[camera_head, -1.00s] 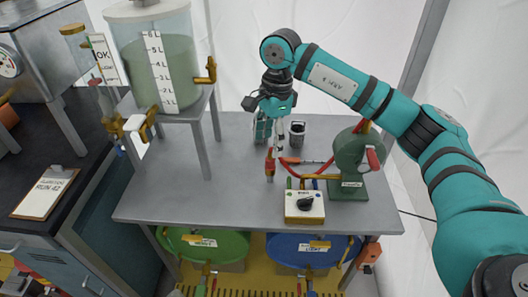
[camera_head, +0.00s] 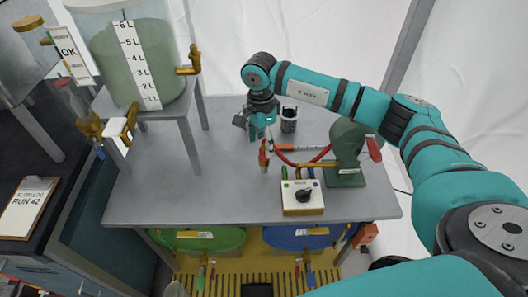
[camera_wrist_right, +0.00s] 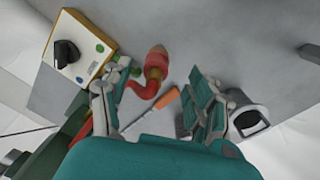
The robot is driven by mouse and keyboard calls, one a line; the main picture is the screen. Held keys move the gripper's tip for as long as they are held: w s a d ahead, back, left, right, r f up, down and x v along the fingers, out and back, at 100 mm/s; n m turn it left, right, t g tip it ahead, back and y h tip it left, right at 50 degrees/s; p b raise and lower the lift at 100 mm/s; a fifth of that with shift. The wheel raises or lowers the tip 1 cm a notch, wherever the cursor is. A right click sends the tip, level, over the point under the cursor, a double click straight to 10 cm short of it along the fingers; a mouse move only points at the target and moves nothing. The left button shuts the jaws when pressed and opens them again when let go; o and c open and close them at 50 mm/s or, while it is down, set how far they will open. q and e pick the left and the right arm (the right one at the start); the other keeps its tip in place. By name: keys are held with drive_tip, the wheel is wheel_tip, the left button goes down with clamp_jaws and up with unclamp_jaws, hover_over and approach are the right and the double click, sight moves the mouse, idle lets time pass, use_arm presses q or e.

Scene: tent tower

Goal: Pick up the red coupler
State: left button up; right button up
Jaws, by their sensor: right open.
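The red coupler (camera_head: 264,154) stands on the grey table, with a brass-coloured part and a red hose joined to it. In the right wrist view, the coupler (camera_wrist_right: 156,66) lies ahead of and between the fingers, nearer the left finger. My right gripper (camera_head: 262,132) is above and just behind it in the head view. The gripper's fingers (camera_wrist_right: 158,98) are spread apart with nothing held between them. I see no contact with the coupler. My left gripper is not in view.
A box with a black knob (camera_head: 303,197) and a green pump-like device (camera_head: 346,150) stand close by. A grey cup (camera_head: 289,119) is behind. An orange-handled screwdriver (camera_wrist_right: 166,98) lies near the hose. The table's front left is clear. A green tank (camera_head: 140,65) stands left.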

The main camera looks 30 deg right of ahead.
sight(264, 156)
drive_tip(key=shift+f, duration=0.2)
drive_tip(key=shift+s+f, duration=0.1)
drive_tip(key=shift+f, duration=0.2)
drive_tip(key=f, duration=0.2)
drive_tip(key=f+p, duration=0.1)
drive_tip(key=shift+s+d+f, duration=0.15)
drive_tip(key=shift+s+f, duration=0.05)
drive_tip(key=shift+f, duration=0.65)
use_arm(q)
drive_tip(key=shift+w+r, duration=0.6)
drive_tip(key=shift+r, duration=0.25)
use_arm(e)
clamp_jaws()
